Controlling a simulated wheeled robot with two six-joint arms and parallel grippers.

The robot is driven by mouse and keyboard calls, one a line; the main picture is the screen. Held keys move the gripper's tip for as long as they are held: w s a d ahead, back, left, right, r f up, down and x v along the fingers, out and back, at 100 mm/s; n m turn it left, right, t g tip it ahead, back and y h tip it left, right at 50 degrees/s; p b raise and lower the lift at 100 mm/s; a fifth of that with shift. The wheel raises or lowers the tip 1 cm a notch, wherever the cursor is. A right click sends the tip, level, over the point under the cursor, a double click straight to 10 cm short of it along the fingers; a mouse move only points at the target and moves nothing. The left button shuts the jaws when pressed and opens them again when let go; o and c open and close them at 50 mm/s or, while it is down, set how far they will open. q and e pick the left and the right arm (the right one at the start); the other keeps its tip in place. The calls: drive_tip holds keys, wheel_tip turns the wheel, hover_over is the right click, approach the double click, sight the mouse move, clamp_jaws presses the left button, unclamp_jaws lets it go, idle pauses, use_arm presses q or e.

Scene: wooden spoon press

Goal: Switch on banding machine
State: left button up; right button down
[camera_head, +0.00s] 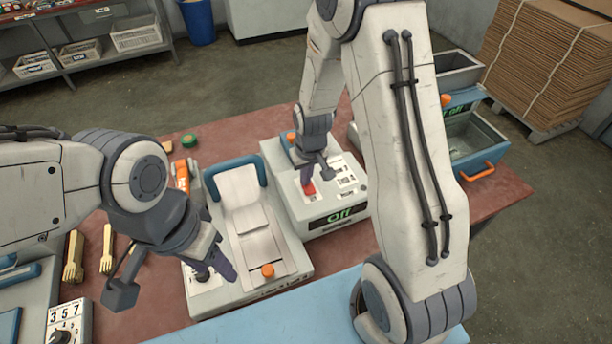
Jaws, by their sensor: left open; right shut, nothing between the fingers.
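A white machine (335,205) with a green display (339,215) that seems to read "Off" stands at the middle of the table. I cannot tell from its labels whether it is the banding machine. My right gripper (307,178) is shut and empty, pointing down at the red button (310,189) on its top panel. The fingertips appear at or just above the button; contact is unclear. My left gripper (217,268) is open over that machine's front left corner.
A green-capped item (189,140) and an orange tool (181,176) stand behind. A blue bin with an orange handle (478,171) is at right. My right arm hides part of the table.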

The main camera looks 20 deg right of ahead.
drive_tip(key=shift+w+p, duration=0.1)
drive_tip(key=shift+p, duration=0.3)
drive_tip(key=shift+f+g, duration=0.2)
drive_tip(key=shift+g, duration=0.1)
drive_tip(key=shift+s+r, duration=0.1)
drive_tip(key=shift+s, duration=0.75)
